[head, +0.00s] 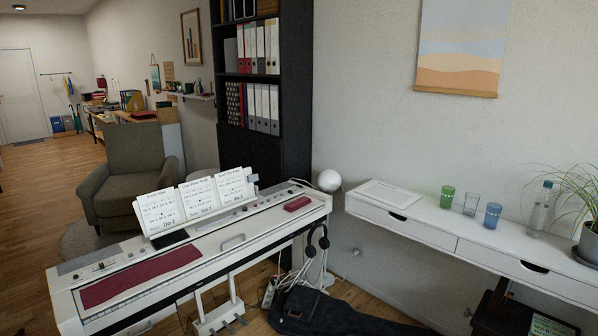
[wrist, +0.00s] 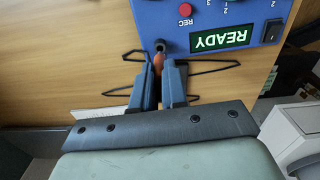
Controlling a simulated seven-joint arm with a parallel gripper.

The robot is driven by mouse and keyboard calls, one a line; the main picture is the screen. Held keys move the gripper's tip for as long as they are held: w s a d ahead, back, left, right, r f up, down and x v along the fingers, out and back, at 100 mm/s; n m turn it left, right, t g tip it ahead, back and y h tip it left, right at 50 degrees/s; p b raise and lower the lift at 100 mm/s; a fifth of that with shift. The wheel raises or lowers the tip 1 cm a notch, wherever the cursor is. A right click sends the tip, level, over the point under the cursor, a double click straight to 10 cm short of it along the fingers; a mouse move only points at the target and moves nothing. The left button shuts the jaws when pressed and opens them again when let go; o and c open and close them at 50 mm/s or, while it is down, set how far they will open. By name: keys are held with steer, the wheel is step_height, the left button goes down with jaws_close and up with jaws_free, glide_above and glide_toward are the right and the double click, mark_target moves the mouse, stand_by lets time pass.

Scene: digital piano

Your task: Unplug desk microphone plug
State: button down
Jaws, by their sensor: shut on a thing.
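In the wrist view my gripper (wrist: 161,66) is shut on a small orange-red plug (wrist: 158,58), its two blue fingers on either side of it. The plug's dark end (wrist: 160,45) is at the lower left edge of a blue box (wrist: 215,14) with a lit READY display (wrist: 221,38) and a red REC button (wrist: 185,10). I cannot tell how deep the plug sits in the box. The plug's cable is hidden by the fingers. The microphone cannot be made out. The head view shows neither my gripper nor the blue box.
Thin black bent rods or wires (wrist: 215,70) show on both sides of my fingers over a wooden surface (wrist: 65,60). A black rocker switch (wrist: 272,31) is at the box's right. In the head view stand a digital piano (head: 232,240) and a white desk (head: 415,232).

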steer(key=shift+r, duration=2.1)
